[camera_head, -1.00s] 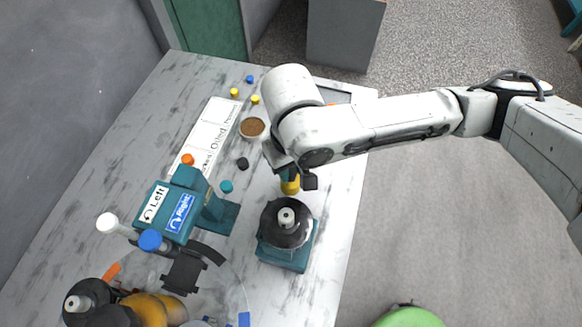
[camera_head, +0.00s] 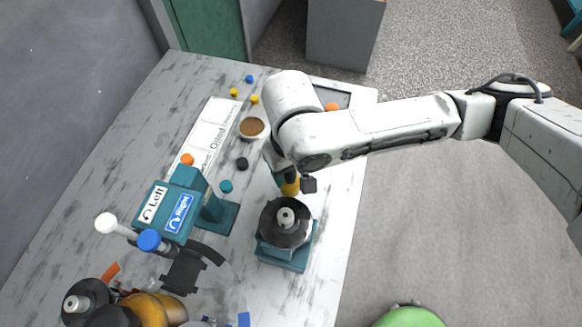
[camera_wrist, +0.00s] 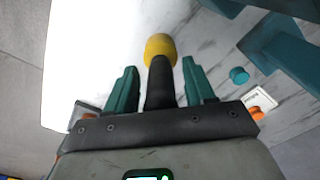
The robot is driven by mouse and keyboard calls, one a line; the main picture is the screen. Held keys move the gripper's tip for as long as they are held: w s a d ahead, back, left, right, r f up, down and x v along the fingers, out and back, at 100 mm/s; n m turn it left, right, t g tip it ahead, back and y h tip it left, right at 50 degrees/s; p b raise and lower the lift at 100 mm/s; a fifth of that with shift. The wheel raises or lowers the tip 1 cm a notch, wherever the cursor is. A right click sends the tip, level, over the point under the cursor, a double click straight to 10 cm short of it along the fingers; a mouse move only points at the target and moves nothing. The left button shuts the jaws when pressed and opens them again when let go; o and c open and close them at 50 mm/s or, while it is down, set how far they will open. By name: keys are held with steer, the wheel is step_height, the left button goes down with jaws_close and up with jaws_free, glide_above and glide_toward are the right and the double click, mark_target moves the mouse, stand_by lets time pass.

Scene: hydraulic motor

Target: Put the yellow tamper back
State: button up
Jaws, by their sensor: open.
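The yellow tamper (camera_head: 290,188) stands on the marble table behind the teal stand with the black round part, partly hidden by my gripper in the head view. In the wrist view the tamper (camera_wrist: 160,46) shows a yellow end and a dark handle reaching back between my fingers. My gripper (camera_wrist: 160,82) is open, with one teal finger on each side of the dark handle and a visible gap on both sides. In the head view my gripper (camera_head: 294,182) is low over the table at the tamper.
The teal stand with the black part (camera_head: 285,225) is just in front of my gripper. The teal Left/Right box (camera_head: 178,205) stands to the left. A brown-filled cup (camera_head: 252,128), a black knob (camera_head: 242,163) and a teal knob (camera_head: 226,186) lie nearby. A tray (camera_head: 335,92) with an orange piece is behind.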

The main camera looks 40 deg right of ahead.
step_height(320, 180, up, 12)
steer(key=shift+r+p, duration=0.15)
steer(key=shift+p, duration=0.5)
